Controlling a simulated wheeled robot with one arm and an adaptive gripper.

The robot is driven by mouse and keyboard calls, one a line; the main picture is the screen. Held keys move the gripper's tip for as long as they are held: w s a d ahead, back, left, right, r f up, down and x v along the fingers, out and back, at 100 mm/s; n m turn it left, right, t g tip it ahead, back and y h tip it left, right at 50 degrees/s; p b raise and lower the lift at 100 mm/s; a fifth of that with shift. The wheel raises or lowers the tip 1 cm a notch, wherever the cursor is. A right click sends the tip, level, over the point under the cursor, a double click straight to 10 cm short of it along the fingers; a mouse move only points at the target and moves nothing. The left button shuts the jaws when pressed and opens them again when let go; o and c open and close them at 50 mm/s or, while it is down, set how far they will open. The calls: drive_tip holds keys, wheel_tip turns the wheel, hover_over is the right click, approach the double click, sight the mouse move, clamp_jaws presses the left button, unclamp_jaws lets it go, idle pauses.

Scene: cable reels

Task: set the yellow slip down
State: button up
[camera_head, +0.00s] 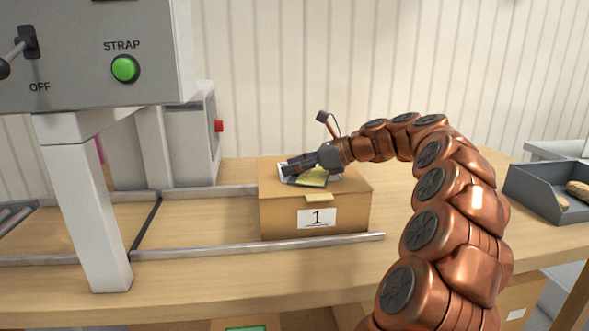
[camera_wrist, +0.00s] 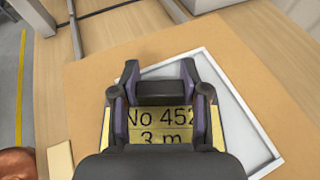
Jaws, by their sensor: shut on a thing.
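The yellow slip (camera_head: 314,177) is at my gripper (camera_head: 292,166), over the top of the cardboard box (camera_head: 280,215) marked 1. In the wrist view the slip (camera_wrist: 160,122) reads "No 452" and "3 m", partly covered by my gripper (camera_wrist: 160,88). My gripper is shut on the slip. Beneath it a grey, white-edged square (camera_wrist: 238,110) lies on the box top, tilted relative to the slip. Whether the slip touches that square is hard to tell.
A strapping machine (camera_head: 95,55) with a green button stands left. A grey tray (camera_head: 545,195) with tan pieces is at right. Bare tabletop lies right of the box.

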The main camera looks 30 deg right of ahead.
idle(0.3)
drive_tip(key=o, duration=1.2)
drive_tip(key=shift+f, duration=0.15)
drive_tip(key=shift+c, duration=0.2)
drive_tip(key=shift+s+d+r, duration=0.15)
drive_tip(key=shift+s+r, duration=0.05)
drive_tip(key=shift+r, duration=0.1)
drive_tip(key=p+v, duration=0.1)
drive_tip(key=v, duration=0.9)
drive_tip(key=shift+d+p, duration=0.1)
drive_tip(key=shift+p, duration=0.25)
drive_tip(key=shift+s+d+r, duration=0.2)
drive_tip(key=shift+s+d, duration=0.15)
drive_tip(key=shift+s, duration=0.15)
